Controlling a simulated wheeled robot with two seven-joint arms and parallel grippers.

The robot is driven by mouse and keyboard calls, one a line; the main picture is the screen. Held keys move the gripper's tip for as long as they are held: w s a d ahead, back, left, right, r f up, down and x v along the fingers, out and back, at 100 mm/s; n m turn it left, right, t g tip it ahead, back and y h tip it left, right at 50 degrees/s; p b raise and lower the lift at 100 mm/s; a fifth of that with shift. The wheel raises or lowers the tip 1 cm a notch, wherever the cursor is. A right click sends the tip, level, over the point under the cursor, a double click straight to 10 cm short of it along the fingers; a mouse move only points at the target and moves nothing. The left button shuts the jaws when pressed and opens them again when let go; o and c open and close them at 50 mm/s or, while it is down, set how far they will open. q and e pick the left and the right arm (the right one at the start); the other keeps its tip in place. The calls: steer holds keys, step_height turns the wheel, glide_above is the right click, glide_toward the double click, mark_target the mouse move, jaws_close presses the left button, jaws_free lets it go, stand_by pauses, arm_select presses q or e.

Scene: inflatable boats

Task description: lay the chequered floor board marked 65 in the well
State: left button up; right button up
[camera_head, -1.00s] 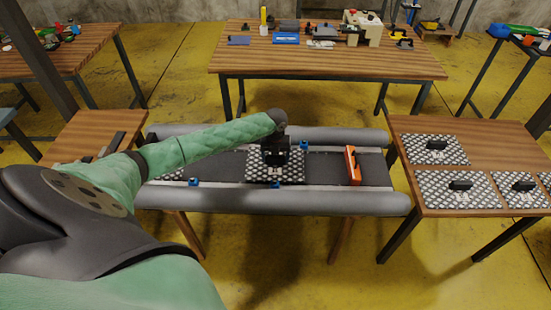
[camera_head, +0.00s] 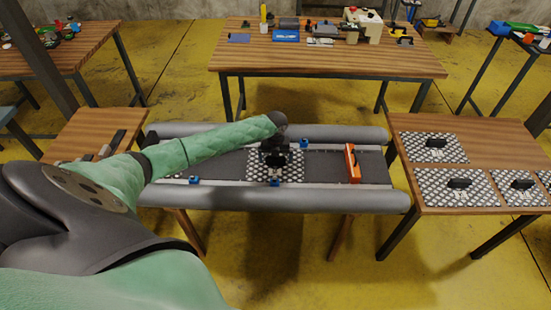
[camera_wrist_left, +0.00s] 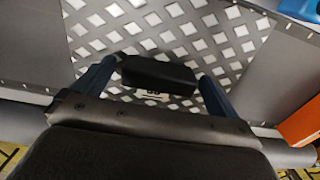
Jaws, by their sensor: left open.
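The chequered floor board (camera_head: 292,170) lies in the well of the grey inflatable boat (camera_head: 330,200), around the middle of its length. In the left wrist view the board (camera_wrist_left: 190,35) shows a black handle (camera_wrist_left: 157,75), with a small white mark (camera_wrist_left: 152,93) partly hidden below it; the number is hard to read. My left gripper (camera_head: 272,163) is over the board. Its fingers (camera_wrist_left: 157,88) are open, one on each side of the handle. My right gripper is not in view.
Blue clips (camera_head: 194,180) sit along the boat's sides, one (camera_head: 275,182) right by the board's near edge. An orange piece (camera_head: 352,163) stands across the well to the right. Several chequered boards (camera_head: 440,185) lie on the right table. A far table (camera_head: 330,65) holds tools.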

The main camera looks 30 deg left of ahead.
mark_target(276, 158)
arm_select(q)
steer(key=shift+r, duration=0.45)
step_height(276, 158, up, 11)
steer(key=b, duration=0.3)
steer(key=shift+r, duration=0.2)
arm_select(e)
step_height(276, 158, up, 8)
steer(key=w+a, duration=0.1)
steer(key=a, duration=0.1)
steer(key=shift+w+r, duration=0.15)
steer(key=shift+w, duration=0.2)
arm_select(q)
steer(key=shift+f, duration=0.1)
